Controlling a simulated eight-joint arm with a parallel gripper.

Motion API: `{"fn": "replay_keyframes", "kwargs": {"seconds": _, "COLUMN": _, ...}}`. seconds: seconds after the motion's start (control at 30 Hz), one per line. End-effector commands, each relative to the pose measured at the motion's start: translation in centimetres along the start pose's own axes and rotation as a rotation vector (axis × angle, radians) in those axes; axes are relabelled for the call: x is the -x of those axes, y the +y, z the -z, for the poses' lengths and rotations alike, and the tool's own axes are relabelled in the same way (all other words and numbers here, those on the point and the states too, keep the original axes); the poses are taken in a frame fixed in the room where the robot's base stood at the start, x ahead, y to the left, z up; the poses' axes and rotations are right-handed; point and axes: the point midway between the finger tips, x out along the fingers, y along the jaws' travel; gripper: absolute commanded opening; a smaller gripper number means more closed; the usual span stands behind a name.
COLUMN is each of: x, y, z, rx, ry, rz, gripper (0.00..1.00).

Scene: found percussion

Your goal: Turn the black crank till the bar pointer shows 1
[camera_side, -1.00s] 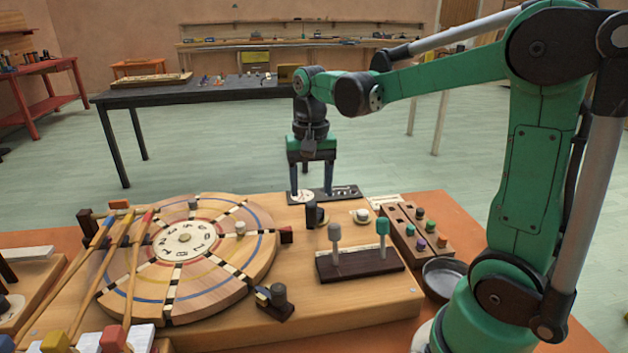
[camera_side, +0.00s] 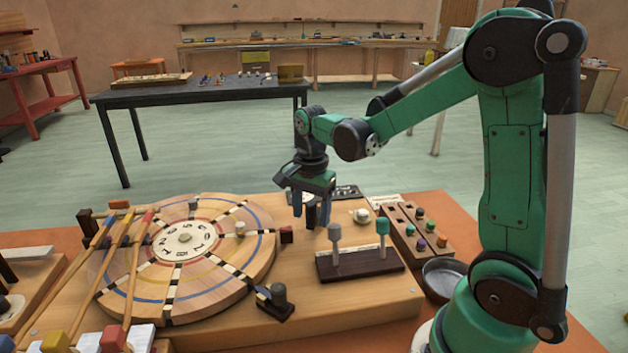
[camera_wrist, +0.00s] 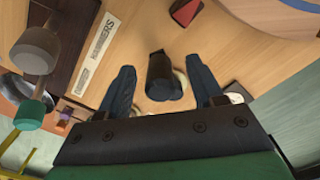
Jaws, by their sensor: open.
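My gripper (camera_side: 311,222) is open and lowered over the board, with its fingers on either side of a black upright handle, apparently the black crank. In the wrist view the black crank (camera_wrist: 162,76) stands between the spread fingertips (camera_wrist: 162,70), with gaps on both sides. A pale numbered dial (camera_side: 184,240) is at the middle of the round wooden wheel (camera_side: 258,265). A pale disc (camera_wrist: 238,91) shows beside the right finger in the wrist view. I cannot make out the bar pointer or its reading.
A dark block with grey (camera_side: 335,236) and green (camera_side: 382,227) knobbed posts stands close in front of the gripper. A peg block (camera_side: 448,249) and metal bowl (camera_side: 443,276) lie to the right. Sticks (camera_side: 136,262) cross the wheel's left side.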

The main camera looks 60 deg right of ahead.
Motion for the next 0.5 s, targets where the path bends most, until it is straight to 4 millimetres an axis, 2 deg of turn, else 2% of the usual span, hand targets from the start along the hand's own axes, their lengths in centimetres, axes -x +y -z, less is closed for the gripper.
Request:
{"fn": "replay_keyframes", "kwargs": {"seconds": 0.17, "x": -0.01, "y": 0.0, "z": 0.0, "rx": 0.0, "ry": 0.0, "rz": 0.0, "gripper": 0.6}}
{"fn": "replay_keyframes", "kwargs": {"seconds": 0.27, "x": 0.0, "y": 0.0, "z": 0.0, "rx": 0.001, "ry": 0.0, "rz": 0.0, "gripper": 0.37}}
{"fn": "replay_keyframes", "kwargs": {"seconds": 0.3, "x": 0.0, "y": 0.0, "z": 0.0, "rx": 0.001, "ry": 0.0, "rz": 0.0, "gripper": 0.26}}
{"fn": "replay_keyframes", "kwargs": {"seconds": 0.4, "x": 0.0, "y": 0.0, "z": 0.0, "rx": 0.001, "ry": 0.0, "rz": 0.0, "gripper": 0.0}}
{"fn": "replay_keyframes", "kwargs": {"seconds": 0.5, "x": 0.01, "y": 0.0, "z": 0.0, "rx": 0.001, "ry": 0.0, "rz": 0.0, "gripper": 0.0}}
